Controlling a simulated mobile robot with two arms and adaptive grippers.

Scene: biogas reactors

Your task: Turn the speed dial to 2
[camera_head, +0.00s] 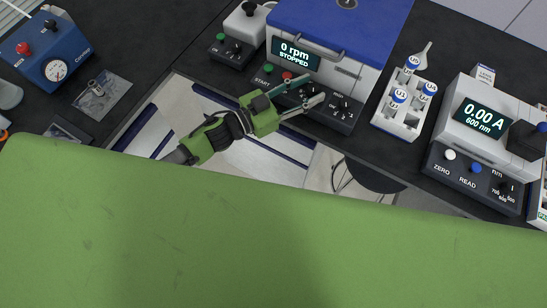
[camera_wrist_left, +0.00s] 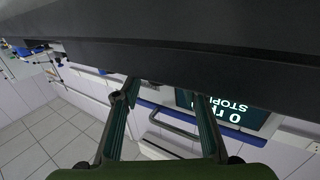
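The blue-lidded machine (camera_head: 330,32) has a display (camera_head: 296,54) reading "0 rpm STOPPED"; the display also shows upside down in the left wrist view (camera_wrist_left: 222,108). Its dark front panel carries a green button (camera_head: 268,69), a red button (camera_head: 287,76) and black knobs. My right gripper is not in view.
A white rack (camera_head: 402,128) with capped vials stands right of the machine. Beyond it is a photometer (camera_head: 482,124) reading "0.00 A 600 nm". A small white device (camera_head: 245,25) stands left, and a blue control box (camera_head: 44,52) with a gauge is far left.

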